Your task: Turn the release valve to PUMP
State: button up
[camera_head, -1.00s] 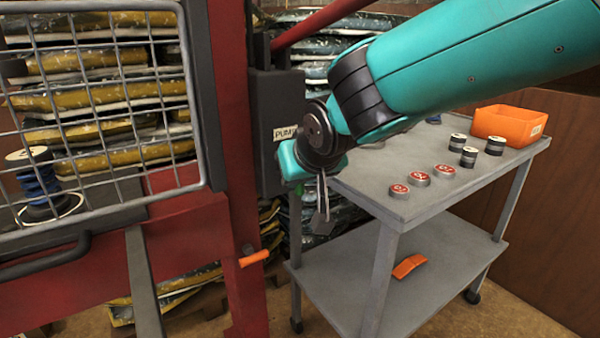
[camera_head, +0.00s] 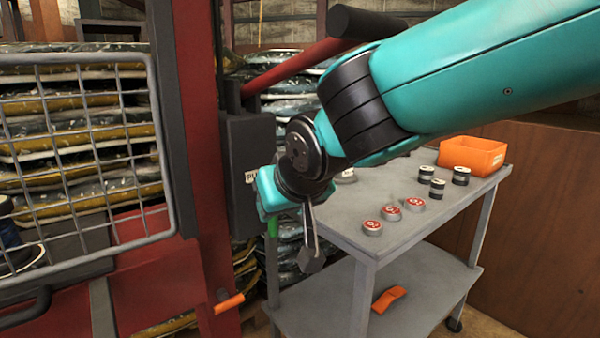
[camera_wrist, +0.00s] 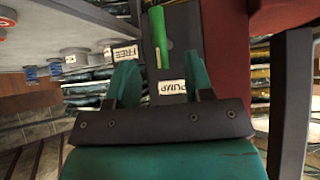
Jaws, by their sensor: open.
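The release valve's green lever (camera_wrist: 162,40) shows in the wrist view, beyond my open gripper (camera_wrist: 162,68) and in line with the gap between its teal fingers. Whether a finger touches it cannot be told. A PUMP label (camera_wrist: 172,87) is near the lever's lower end, and a FREE label (camera_wrist: 125,52) is to its left. In the head view, the lever's green end (camera_head: 272,227) shows just below my gripper (camera_head: 268,192), beside the dark box (camera_head: 250,140). The PUMP label (camera_head: 249,177) on the box is partly hidden by my gripper.
A grey cart (camera_head: 400,225) stands close on the right with red-topped and dark cylinders and an orange bin (camera_head: 472,155). A red post (camera_head: 195,120) and wire mesh (camera_head: 85,160) are on the left. An orange handle (camera_head: 229,303) sticks out low on the post.

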jog(key=p+v, duration=0.1)
jog(key=v, duration=1)
jog(key=shift+s+r, duration=0.2)
jog(key=s+d+f+n+g, duration=0.2)
jog(key=s+d+f+g, duration=0.6)
jog(key=s+d+f, duration=0.5)
notch_tip(320, 180, up, 19)
jog(key=s+a+p, duration=0.1)
jog(key=s+p, duration=0.1)
jog(key=p, duration=1.6)
jog(key=shift+s+a+y+p, duration=0.2)
jog(key=shift+a+y+p, duration=0.05)
jog(key=shift+y+p, duration=0.15)
